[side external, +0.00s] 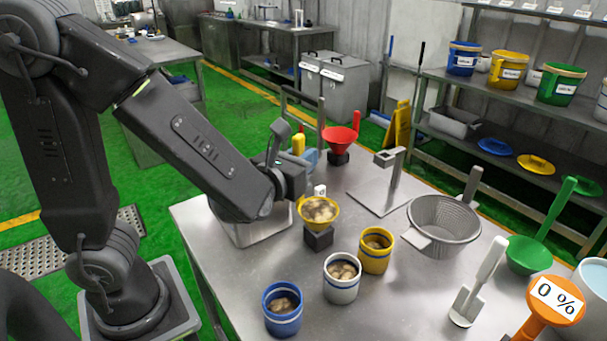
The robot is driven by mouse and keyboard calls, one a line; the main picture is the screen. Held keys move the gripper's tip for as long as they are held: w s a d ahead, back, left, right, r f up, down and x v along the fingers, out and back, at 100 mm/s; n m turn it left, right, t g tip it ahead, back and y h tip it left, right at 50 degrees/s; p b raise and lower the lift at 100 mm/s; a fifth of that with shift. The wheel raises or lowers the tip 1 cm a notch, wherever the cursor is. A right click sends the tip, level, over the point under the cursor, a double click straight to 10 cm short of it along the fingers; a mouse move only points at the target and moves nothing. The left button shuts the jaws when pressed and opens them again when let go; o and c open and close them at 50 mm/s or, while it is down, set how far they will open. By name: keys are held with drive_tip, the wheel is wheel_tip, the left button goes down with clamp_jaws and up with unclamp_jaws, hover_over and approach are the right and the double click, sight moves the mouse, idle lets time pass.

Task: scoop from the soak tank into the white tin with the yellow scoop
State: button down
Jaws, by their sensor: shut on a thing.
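The yellow scoop (332,224), heaped with pale brown lumps, is at the end of my arm, above or on a small black block (318,240); I cannot tell if they touch. My gripper (300,192) is shut on the scoop, with its handle and the fingertips mostly hidden. The white tin (341,292) with a blue band stands in front and slightly right of the scoop, with brown lumps inside. A steel tank (252,237), apparently the soak tank, is below and behind my forearm; its inside is hidden.
A yellow tin (376,263) and a blue tin (282,323) flank the white tin. A red scoop (340,137) and steel stand (392,180) are behind.

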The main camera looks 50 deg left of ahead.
wheel_tip(320, 180, up, 2)
drive_tip(key=shift+a+r, duration=0.1)
drive_tip(key=shift+r, duration=0.1)
drive_tip(key=s+a+n+g+y, duration=0.3)
drive_tip(key=a+n+g+y, duration=0.3)
drive_tip(key=a+n+g, duration=0.4)
drive_tip(key=s+a+n+g+y, duration=0.2)
drive_tip(key=a+n+g+y, duration=0.5)
drive_tip(key=g, duration=0.6)
drive_tip(key=shift+s+a+f+n+t+h, duration=0.25)
drive_tip(key=shift+s+a+f+t+h, duration=0.85)
drive_tip(key=shift+a+f+h, duration=1.95)
drive_tip(key=shift+s+a+f+n+t+h, duration=0.25)
drive_tip(key=shift+s+a+f+t+h, duration=0.95)
drive_tip(key=shift+f+h, duration=3)
drive_tip(key=w+d+r+g+y, duration=0.4)
drive_tip(key=d+r+y, duration=0.5)
drive_tip(key=y, duration=0.4)
drive_tip(key=shift+w+d, duration=0.3)
drive_tip(key=shift+d, duration=0.05)
